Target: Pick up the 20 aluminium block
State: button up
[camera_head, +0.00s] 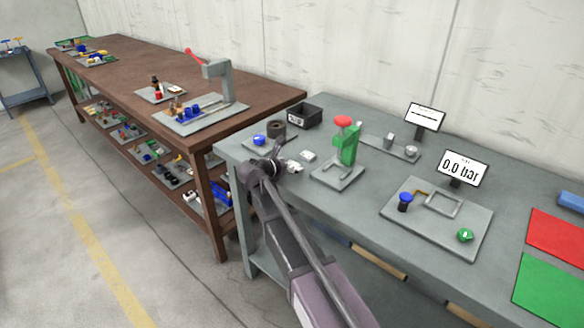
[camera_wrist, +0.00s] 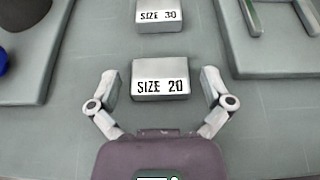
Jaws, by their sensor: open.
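The aluminium block labelled "SIZE 20" (camera_wrist: 160,78) lies on the grey table in the middle of the wrist view. My gripper (camera_wrist: 161,88) is open, with one finger to the left of the block and one to the right; gaps show on both sides. In the head view my gripper (camera_head: 284,167) is over the left part of the grey table, and the block is hard to make out beside its fingers. A second block labelled "SIZE 30" (camera_wrist: 160,15) lies just beyond the first; in the head view it is the small pale block (camera_head: 308,155).
A plate with a blue knob (camera_head: 259,140) lies left of my gripper. A green press with a red knob (camera_head: 345,145) stands on a plate to the right. A black bin (camera_head: 304,116) stands behind. Bare table separates the blocks from both plates.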

aim_at(291, 166)
jog(key=c, duration=1.1)
jog(key=shift+r, duration=0.2)
notch_tip(291, 166, up, 3)
jog(key=p, duration=0.3)
jog(key=shift+f, duration=0.15)
jog(key=s+d+r+p, duration=0.2)
jog(key=s+d, duration=0.1)
jog(key=s, duration=1.2)
jog(key=shift+s, duration=0.35)
jog(key=shift+a, duration=0.1)
